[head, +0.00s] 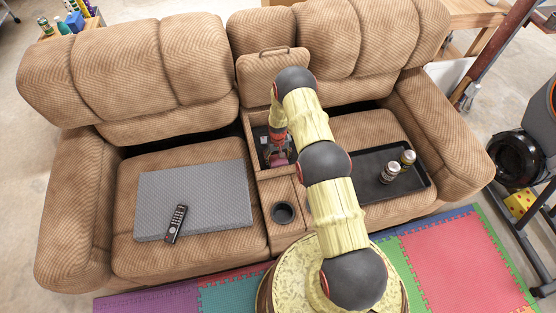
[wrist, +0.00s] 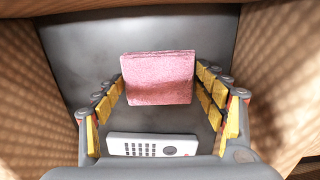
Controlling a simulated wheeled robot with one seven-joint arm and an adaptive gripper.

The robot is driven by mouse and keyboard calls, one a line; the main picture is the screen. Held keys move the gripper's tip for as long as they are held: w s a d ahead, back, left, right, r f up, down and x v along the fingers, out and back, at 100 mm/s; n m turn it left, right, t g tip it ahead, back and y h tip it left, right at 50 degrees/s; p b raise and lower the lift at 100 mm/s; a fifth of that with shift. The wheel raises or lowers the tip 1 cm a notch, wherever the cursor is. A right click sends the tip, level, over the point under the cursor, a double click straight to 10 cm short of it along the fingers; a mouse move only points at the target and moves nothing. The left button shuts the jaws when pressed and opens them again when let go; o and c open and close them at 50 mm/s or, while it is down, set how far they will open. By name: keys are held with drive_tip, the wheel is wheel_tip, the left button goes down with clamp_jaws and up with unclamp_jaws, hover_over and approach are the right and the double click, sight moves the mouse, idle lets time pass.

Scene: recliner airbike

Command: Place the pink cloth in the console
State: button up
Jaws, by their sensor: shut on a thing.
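The pink cloth (wrist: 157,78) is a folded block between the fingertips of my gripper (wrist: 160,82) in the wrist view. My gripper is shut on it, with one finger row along each side. In the head view my gripper (head: 278,154) reaches down into the open console (head: 249,134) between the two seats. A bit of the pink cloth (head: 280,162) shows there below the fingers. The wrist view shows the console's dark grey floor (wrist: 75,45) behind the cloth. I cannot tell whether the cloth touches the floor.
A white remote (wrist: 154,145) lies inside the console. The console lid (head: 262,68) stands open. A cup holder (head: 284,212) is in front. A grey mat (head: 205,190) with a black remote (head: 176,223) is left; a black tray (head: 345,178) with two jars is right.

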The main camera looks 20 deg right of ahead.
drive_tip(key=shift+f, duration=0.15)
drive_tip(key=o, duration=1.3)
